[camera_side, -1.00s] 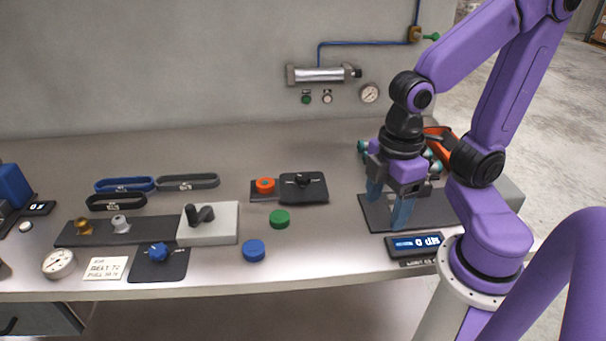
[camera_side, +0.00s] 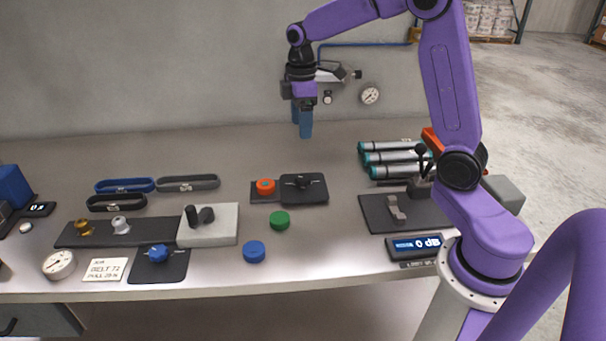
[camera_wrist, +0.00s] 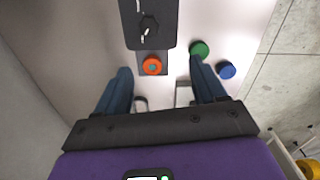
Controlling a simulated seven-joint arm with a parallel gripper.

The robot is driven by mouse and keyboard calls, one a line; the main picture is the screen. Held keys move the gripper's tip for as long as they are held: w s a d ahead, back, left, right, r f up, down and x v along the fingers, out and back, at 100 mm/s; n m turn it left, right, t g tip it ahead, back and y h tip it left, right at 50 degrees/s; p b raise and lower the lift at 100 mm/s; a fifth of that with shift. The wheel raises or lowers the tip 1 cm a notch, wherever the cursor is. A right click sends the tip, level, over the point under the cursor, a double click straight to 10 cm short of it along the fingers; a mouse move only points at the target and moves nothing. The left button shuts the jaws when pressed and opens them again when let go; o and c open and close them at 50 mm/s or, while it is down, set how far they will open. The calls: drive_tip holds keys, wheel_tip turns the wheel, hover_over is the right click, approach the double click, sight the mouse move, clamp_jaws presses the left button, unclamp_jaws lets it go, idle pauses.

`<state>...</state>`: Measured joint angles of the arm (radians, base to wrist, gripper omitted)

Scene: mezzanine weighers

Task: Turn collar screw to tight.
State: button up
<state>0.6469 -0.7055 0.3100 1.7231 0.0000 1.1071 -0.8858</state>
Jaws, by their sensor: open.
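My gripper (camera_side: 302,130) is open and empty, raised above the back of the bench near the wall. In the wrist view its two blue fingers (camera_wrist: 160,75) are spread apart. Below them show a black plate with a black knob (camera_side: 302,181) and an orange-red round cap (camera_side: 265,186) beside it; both also show in the wrist view, the knob (camera_wrist: 149,26) and the cap (camera_wrist: 152,66). Other turning parts are a blue knob (camera_side: 158,253) on a black plate and a black handle (camera_side: 205,214) on a pale block. I cannot tell which is the collar screw.
A green cap (camera_side: 280,220) and a blue cap (camera_side: 254,251) lie in front. Belts (camera_side: 125,185) lie at left. At right are teal-ended cylinders (camera_side: 395,156), a plate with a grey lever (camera_side: 396,208) and a display (camera_side: 416,246). A metal cylinder and gauge (camera_side: 369,95) hang on the wall.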

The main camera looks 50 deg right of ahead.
drive_tip(key=w+d, duration=0.1)
drive_tip(key=d, duration=0.1)
approach(303, 178)
wheel_tip(303, 178, down, 9)
drive_tip(key=shift+r, duration=0.15)
idle(0.4)
drive_tip(key=c, duration=1.1)
